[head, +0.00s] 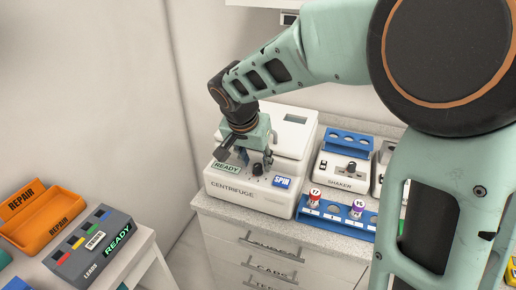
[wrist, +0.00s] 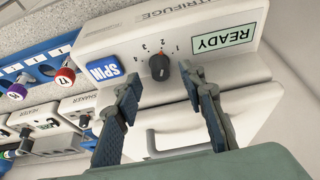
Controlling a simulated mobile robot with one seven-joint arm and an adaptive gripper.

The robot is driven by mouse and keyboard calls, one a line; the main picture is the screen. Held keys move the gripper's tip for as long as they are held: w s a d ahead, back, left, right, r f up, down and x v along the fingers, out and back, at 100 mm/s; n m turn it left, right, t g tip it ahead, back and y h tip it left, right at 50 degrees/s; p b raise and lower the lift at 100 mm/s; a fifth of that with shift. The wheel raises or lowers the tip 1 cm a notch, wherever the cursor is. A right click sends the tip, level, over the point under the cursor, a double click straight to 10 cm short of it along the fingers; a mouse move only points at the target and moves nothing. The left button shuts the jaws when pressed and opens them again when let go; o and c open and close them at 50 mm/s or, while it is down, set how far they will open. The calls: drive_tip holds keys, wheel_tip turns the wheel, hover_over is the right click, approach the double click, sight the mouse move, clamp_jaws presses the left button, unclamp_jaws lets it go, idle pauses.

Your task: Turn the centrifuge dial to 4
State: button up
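The white centrifuge (head: 235,196) stands on the counter with its front panel showing. Its dial (wrist: 159,66) is a dark round knob with an orange mark, with the numbers 1 to 4 around it, seen turned over in the wrist view. The dial also shows small in the head view (head: 257,169). My gripper (wrist: 158,76) is open and empty, one finger on each side of the dial in the picture. Both fingers look apart from the knob. The gripper shows above the panel in the head view (head: 246,158).
A blue SPIN button (wrist: 103,71) and a green READY display (wrist: 223,40) flank the dial. A shaker (head: 342,172) and a blue rack (head: 330,209) with capped tubes stand right of the centrifuge. An orange REPAIR tray (head: 62,207) and a leads box (head: 76,264) are at lower left.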

sight(258, 169)
drive_tip(key=shift+x, duration=1.25)
clamp_jaws()
